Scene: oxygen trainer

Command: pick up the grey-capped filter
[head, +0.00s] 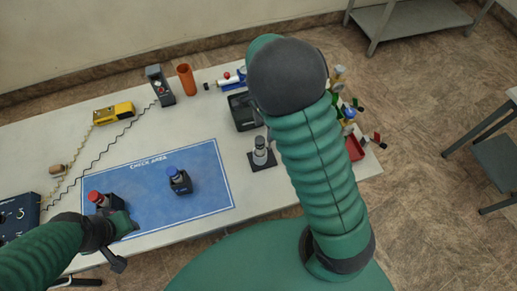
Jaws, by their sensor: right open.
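The grey-capped filter (260,153) stands upright in a small black holder (264,165) on the white table, right of the blue check area mat (215,200). My right arm reaches over the table. Its gripper (263,120) is open just beyond the filter, largely hidden behind my own arm. I see no contact with the filter. My left gripper (117,243) is over the mat's lower left corner, close to a red-capped filter (96,198) in a black holder. Whether its jaws are open is unclear.
A black tray (243,114) lies behind the grey-capped filter. An orange cup (187,80), a grey device (160,88) and a yellow device (113,113) line the back. Colourful small items (349,112) crowd the right end.

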